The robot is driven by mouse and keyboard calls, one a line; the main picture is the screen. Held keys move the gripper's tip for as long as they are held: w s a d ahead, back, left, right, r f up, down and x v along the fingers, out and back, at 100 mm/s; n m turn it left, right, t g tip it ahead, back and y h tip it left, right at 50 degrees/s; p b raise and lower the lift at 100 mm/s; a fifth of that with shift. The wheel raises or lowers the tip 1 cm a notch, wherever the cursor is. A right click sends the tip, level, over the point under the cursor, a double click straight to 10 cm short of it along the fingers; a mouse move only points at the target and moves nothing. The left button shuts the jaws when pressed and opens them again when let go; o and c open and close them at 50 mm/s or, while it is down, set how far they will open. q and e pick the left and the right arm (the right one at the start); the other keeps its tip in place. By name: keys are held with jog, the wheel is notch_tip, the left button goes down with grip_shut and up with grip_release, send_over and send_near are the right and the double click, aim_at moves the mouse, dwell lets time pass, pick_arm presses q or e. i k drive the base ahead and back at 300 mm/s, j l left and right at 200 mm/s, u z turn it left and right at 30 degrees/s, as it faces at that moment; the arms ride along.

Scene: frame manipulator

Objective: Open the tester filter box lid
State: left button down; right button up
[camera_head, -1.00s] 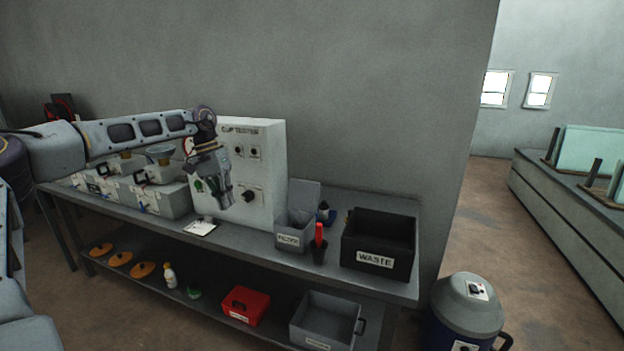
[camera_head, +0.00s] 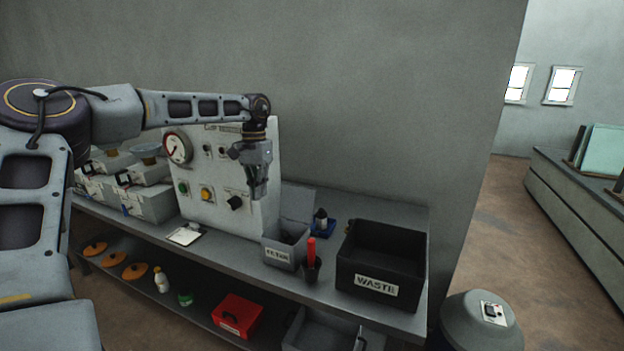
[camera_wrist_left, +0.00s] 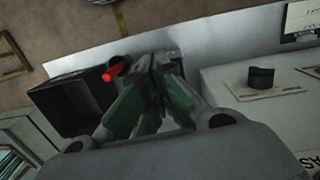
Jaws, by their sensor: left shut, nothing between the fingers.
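The small grey filter box (camera_head: 282,250) stands on the bench top in front of the tester (camera_head: 222,200), with a white label on its front. The shut fingers (camera_wrist_left: 158,98) fill the middle of the left wrist view; I cannot make out the box there. My right gripper is not in view.
A black waste bin (camera_head: 382,265) stands right of the box; a dark cup with a red item (camera_head: 311,250) and a small bottle on a blue base (camera_head: 321,221) are close by. The lower shelf holds a red box (camera_head: 237,315).

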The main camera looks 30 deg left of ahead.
aim_at(296, 204)
jog(key=i+j, duration=0.1)
jog(key=i, duration=0.9)
jog(key=j, duration=0.05)
